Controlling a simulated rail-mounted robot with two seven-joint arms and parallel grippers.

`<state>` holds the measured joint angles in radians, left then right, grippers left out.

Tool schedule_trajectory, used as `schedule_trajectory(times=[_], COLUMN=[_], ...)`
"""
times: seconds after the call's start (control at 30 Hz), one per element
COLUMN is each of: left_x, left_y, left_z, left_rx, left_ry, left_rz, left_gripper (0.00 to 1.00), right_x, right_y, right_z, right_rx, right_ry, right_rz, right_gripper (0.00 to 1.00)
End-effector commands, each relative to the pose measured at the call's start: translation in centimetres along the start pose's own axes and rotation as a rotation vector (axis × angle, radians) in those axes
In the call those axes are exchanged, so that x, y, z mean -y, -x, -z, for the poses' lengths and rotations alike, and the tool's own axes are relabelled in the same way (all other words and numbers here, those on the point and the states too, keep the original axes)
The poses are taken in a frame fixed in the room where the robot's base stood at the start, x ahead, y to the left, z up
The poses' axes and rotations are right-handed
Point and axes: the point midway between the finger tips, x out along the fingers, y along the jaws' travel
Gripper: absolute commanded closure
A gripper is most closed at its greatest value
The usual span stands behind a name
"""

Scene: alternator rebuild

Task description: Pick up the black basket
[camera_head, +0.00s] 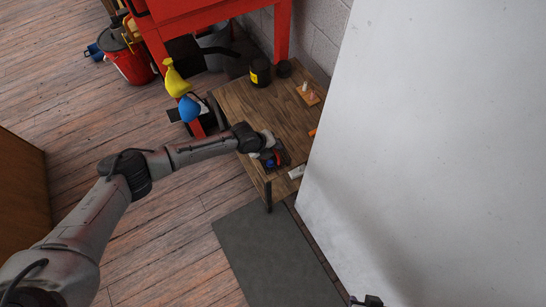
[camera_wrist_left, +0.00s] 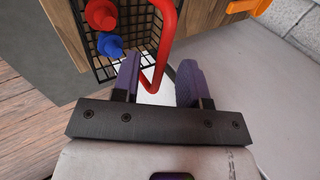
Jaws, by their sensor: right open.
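The black basket (camera_head: 269,160) stands near the front edge of a small wooden table. In the left wrist view the black wire basket (camera_wrist_left: 142,32) has a red handle (camera_wrist_left: 167,40) and holds a red piece (camera_wrist_left: 101,14) and a blue piece (camera_wrist_left: 110,45). My left gripper (camera_head: 268,142) is at the basket, partly covering it in the head view. In the wrist view its purple fingers (camera_wrist_left: 158,70) are apart, with the lower bend of the red handle showing between them; contact cannot be told. My right gripper (camera_head: 366,300) barely shows at the bottom edge, away from the basket.
The wooden table (camera_head: 250,105) also carries a black can with a yellow label (camera_head: 260,72), a small wooden block with pegs (camera_head: 308,94), an orange item (camera_head: 312,132) and a white box (camera_head: 297,172). A large pale panel (camera_head: 430,140) stands close on the right. A grey mat (camera_head: 270,255) lies in front.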

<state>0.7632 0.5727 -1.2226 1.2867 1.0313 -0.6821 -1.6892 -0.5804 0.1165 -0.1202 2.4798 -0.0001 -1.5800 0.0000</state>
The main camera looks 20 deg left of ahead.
Motion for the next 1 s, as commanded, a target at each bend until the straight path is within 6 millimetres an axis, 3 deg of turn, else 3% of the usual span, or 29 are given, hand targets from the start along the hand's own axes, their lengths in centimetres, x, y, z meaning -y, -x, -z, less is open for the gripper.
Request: schedule_trajectory(times=[0.03,0.2,0.57,1.0], left_x=[-0.3,-0.3,-0.2,-0.2], left_y=[-1.1,-2.9,-3.3,-3.3], left_z=[0.0,0.0,0.0,0.0], left_rx=[0.0,0.0,0.0,0.0], left_ry=[0.0,0.001,-0.001,0.0], left_rz=[0.0,-0.001,-0.001,-0.001], left_gripper=[0.6,0.6,0.6,1.0], right_x=[0.0,0.0,-0.1,-0.1], right_y=[-0.8,-1.5,-1.6,-1.6], right_z=[-0.3,-0.5,-0.5,-0.5], right_rx=[0.0,0.0,0.001,0.0], right_ry=[0.0,0.0,0.006,0.006], right_rz=[0.0,0.0,-0.005,-0.005], right_gripper=[0.57,0.57,0.57,0.57])
